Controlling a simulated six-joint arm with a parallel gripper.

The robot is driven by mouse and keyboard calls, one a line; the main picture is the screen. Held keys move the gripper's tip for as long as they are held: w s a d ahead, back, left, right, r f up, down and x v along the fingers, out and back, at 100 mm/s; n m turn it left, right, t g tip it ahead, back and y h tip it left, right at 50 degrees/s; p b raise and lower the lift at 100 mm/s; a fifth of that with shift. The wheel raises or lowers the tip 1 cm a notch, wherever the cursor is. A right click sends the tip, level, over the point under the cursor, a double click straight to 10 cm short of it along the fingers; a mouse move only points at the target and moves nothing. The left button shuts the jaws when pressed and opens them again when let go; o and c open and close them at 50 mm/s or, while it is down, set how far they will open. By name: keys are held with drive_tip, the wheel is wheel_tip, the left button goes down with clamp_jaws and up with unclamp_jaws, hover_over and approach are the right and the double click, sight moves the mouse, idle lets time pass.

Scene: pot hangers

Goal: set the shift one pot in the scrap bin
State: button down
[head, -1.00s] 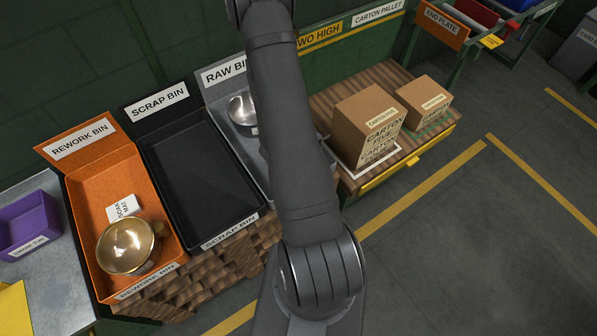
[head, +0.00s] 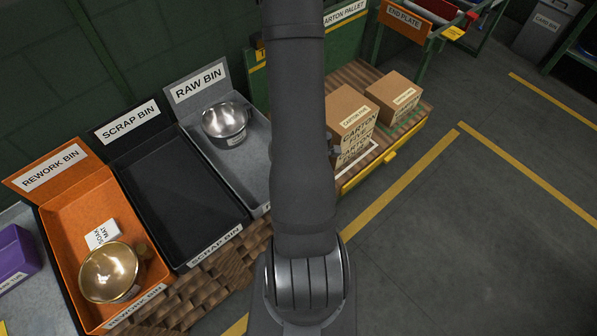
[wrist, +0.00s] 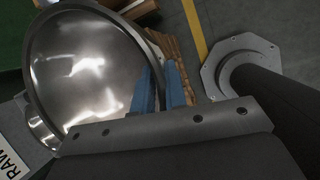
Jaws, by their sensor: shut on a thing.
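In the wrist view my gripper (wrist: 160,72) has its two blue fingers shut on the rim of a shiny steel pot (wrist: 85,65). The pot's open mouth faces the camera. No shift label on it can be read. The head view does not show my gripper or this held pot; my arm covers the middle. The black scrap bin (head: 205,227) stands between the rework bin and the raw bin, and it looks empty.
The grey raw bin (head: 262,135) holds a steel pot (head: 225,122). The orange rework bin (head: 62,270) holds a brass-coloured pot (head: 112,272) and a soak mat (head: 103,234). Cartons (head: 352,115) stand on a wooden pallet (head: 432,105) to the right.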

drive_tip(key=shift+d+r, duration=0.15)
drive_tip(key=shift+d, duration=0.05)
drive_tip(key=s+a+n+t+y, duration=0.1)
drive_tip(key=s+a+n, duration=0.3)
drive_tip(key=a, duration=0.5)
drive_tip(key=s+a+n+y, duration=0.1)
drive_tip(key=s+a+n, duration=0.1)
drive_tip(key=s+a, duration=0.6)
drive_tip(key=shift+s+a+f, duration=0.45)
drive_tip(key=shift+a+f, duration=1.35)
drive_tip(key=shift+a, duration=0.3)
drive_tip(key=shift+s+a+f, duration=0.5)
drive_tip(key=shift+a+f, duration=1.3)
drive_tip(key=shift+a, duration=0.25)
drive_tip(key=shift+s+a+f, duration=0.45)
drive_tip(key=shift+a+f, duration=1.35)
drive_tip(key=shift+a, duration=0.3)
drive_tip(key=shift+f, duration=0.15)
drive_tip(key=c, duration=1.5)
unclamp_jaws()
